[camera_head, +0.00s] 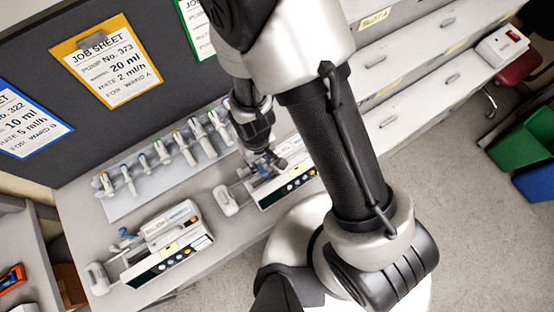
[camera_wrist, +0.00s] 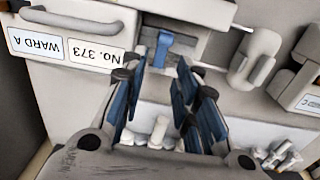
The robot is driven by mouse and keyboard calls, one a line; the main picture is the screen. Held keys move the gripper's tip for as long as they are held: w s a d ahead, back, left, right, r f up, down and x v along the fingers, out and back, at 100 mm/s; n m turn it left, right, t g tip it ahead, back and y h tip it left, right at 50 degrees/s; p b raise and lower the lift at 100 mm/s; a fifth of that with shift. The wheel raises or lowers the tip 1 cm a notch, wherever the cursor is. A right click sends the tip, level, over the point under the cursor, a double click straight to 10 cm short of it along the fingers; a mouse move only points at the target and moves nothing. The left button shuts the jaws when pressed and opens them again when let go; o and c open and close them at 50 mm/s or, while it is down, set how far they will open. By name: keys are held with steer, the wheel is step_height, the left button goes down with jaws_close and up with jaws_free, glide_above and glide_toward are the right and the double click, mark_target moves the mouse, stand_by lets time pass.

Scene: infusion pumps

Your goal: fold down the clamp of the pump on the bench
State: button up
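A white pump (camera_head: 285,188) with a dark front strip of buttons lies on the bench under my gripper, and its pale body shows at the top of the wrist view (camera_wrist: 205,12). A blue upright clamp (camera_wrist: 160,48) stands at this pump's near side in the wrist view. My gripper (camera_wrist: 158,85) is open and empty, its blue-padded fingers apart, with the clamp just beyond and between the tips. In the head view my gripper (camera_head: 262,153) hangs over the pump's back side and partly hides it; the clamp is hard to make out there.
A second pump (camera_head: 168,243) lies to the left. A tray (camera_head: 120,208) with several syringes (camera_head: 183,148) lies behind the pumps. Upside-down plates reading No. 373 (camera_wrist: 97,60) and WARD A (camera_wrist: 37,42) show in the wrist view. Job sheets (camera_head: 106,60) hang on the dark panel.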

step_height(320, 180, up, 6)
steer(key=p, duration=0.4)
stand_by(0.5)
steer(key=w+d+r+m+t+b, duration=0.2)
steer(key=w+d+r+m+b, duration=0.15)
steer(key=d+r+b, duration=0.65)
steer(key=s+d+r+m+t+b, duration=0.2)
steer(key=s+d+r+m+b, duration=0.1)
steer(key=s+d+r+b, duration=0.3)
steer(key=s+d+b, duration=0.1)
steer(key=s+d, duration=0.1)
steer(key=s, duration=0.1)
steer(key=shift+t, duration=0.3)
